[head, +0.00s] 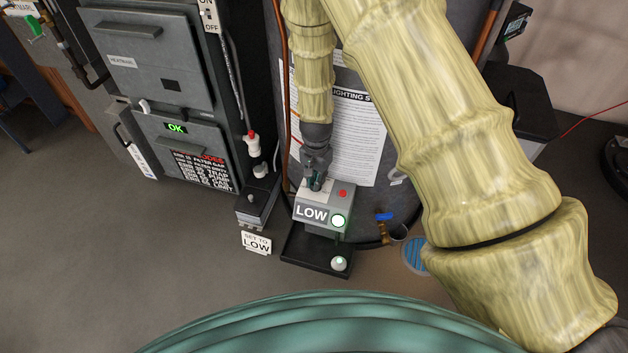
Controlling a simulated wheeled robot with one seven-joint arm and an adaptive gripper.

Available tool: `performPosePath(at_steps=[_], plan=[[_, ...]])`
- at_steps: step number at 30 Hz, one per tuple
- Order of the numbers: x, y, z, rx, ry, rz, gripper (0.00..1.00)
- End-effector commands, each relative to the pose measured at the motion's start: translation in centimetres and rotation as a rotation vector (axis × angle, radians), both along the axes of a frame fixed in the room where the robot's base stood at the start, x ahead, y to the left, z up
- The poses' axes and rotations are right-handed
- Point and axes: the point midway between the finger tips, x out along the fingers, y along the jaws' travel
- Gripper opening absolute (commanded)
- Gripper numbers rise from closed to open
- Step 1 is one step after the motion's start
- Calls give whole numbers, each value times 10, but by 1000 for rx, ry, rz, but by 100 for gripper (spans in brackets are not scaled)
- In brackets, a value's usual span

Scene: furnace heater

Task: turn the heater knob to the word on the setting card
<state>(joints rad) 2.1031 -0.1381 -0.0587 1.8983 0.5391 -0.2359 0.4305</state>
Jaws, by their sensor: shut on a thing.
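The setting card (257,243) stands low in front of the heater and reads SET TO LOW. The heater control box (346,207) is grey, with a display (312,213) reading LOW and a green lamp (338,220) lit beside it. My gripper (317,184) reaches down from above onto the top of this box, left of a small red button (343,193). It is shut on the heater knob, which the fingers mostly hide, so I cannot read its pointer.
A furnace cabinet (150,60) with an OK display stands left. A blue-handled valve (384,217) is close on the right. Open floor (120,270) lies front left.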

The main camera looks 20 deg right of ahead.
Motion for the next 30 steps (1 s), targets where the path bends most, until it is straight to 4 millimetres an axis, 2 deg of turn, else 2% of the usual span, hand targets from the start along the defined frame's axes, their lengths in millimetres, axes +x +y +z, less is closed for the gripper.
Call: performPosePath(at_steps=[12,29,30], plan=[[0,0,1,1,1,-22,0],[-1,0,1,1,2,-250,0],[-1,0,0,0,1,-250,18]])
